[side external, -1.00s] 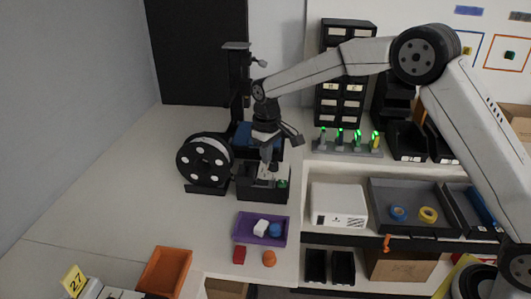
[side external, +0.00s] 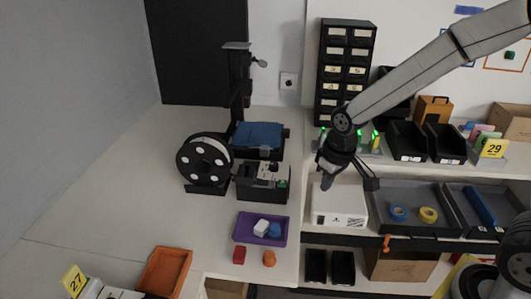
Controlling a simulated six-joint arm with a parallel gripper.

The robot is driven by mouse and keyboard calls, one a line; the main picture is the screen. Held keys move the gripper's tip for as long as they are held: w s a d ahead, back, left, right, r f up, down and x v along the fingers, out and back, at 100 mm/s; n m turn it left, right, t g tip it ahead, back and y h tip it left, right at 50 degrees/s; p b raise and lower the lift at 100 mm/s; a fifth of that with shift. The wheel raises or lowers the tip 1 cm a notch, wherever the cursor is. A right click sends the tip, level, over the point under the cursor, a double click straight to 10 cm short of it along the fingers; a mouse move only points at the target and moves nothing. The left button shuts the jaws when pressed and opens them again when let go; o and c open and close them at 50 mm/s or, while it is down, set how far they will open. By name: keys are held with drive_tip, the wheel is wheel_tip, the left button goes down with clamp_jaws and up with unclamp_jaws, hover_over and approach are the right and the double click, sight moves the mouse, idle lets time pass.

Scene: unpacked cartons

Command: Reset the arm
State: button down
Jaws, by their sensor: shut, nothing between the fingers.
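My gripper (side external: 326,180) hangs from my arm above the left part of the white box (side external: 338,205) on the shelf at the right. It is shut and empty, with its fingers pointing down. How far it is above the box I cannot tell. My arm reaches in from the upper right and hides part of the row of green-lit devices (side external: 360,133) behind it.
A black machine with a blue plate (side external: 258,136) and a spool (side external: 205,163) stand on the left table. A purple tray (side external: 241,231) holds a white and a blue piece. A red block (side external: 239,255) and an orange piece (side external: 269,258) lie in front. A grey tray (side external: 455,231) holds tape rolls.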

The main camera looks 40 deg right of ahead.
drive_tip(key=s+d+f, duration=0.1)
drive_tip(key=s, duration=0.8)
drive_tip(key=shift+s+f+m+t, duration=0.2)
drive_tip(key=shift+f+m+t, duration=0.15)
drive_tip(key=shift+m+t, duration=0.05)
drive_tip(key=shift+d, duration=0.1)
idle(0.3)
